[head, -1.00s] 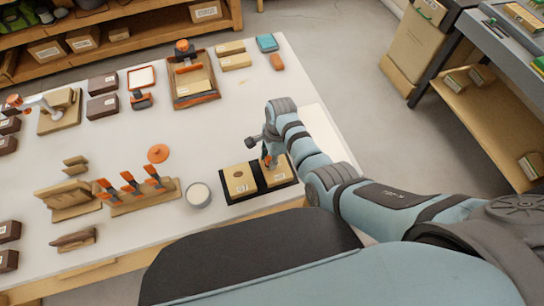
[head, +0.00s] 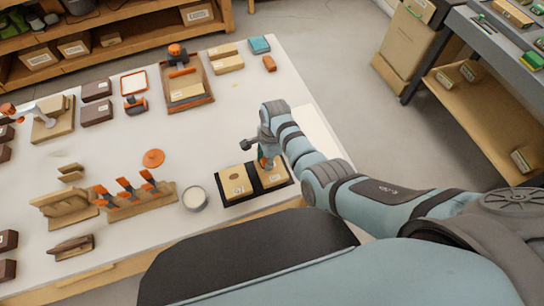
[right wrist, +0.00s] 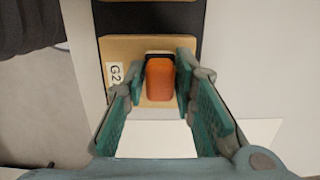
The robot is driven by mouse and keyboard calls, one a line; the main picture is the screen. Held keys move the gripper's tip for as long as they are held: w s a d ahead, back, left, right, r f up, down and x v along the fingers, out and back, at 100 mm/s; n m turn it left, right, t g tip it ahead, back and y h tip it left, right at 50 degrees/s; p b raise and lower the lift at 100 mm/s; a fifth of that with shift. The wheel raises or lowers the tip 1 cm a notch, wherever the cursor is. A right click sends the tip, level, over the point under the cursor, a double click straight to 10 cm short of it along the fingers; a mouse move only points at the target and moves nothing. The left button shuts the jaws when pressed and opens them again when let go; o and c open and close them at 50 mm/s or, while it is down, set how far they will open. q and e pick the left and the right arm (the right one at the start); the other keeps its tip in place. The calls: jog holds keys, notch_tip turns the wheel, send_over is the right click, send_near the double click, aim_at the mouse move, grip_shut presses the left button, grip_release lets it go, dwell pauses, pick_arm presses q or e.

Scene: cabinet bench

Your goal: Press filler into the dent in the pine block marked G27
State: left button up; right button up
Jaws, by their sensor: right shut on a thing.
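My right gripper (head: 265,160) is above the right-hand pine block (head: 274,177) in a black tray. In the right wrist view its teal fingers (right wrist: 161,80) are shut on an orange-handled tool (right wrist: 160,76) with a dark end, seen end-on. The tool's working end is hidden, so I cannot tell whether it touches the block. The block below (right wrist: 115,45) bears a label reading "G2", the rest covered by a finger; any dent in it is hidden. A second pine block (head: 235,183) lies to its left. My left gripper is not in view.
An open tin of pale filler (head: 195,198) stands left of the tray (head: 225,199). An orange lid (head: 153,158) lies behind it. A wooden rack (head: 150,204) holds several orange-handled tools. The white bench top (head: 225,130) is clear between the tray and the back items.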

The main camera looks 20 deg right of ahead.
jog(key=shift+a, duration=0.15)
jog(key=shift+r, duration=3)
jog(key=shift+f, duration=0.1)
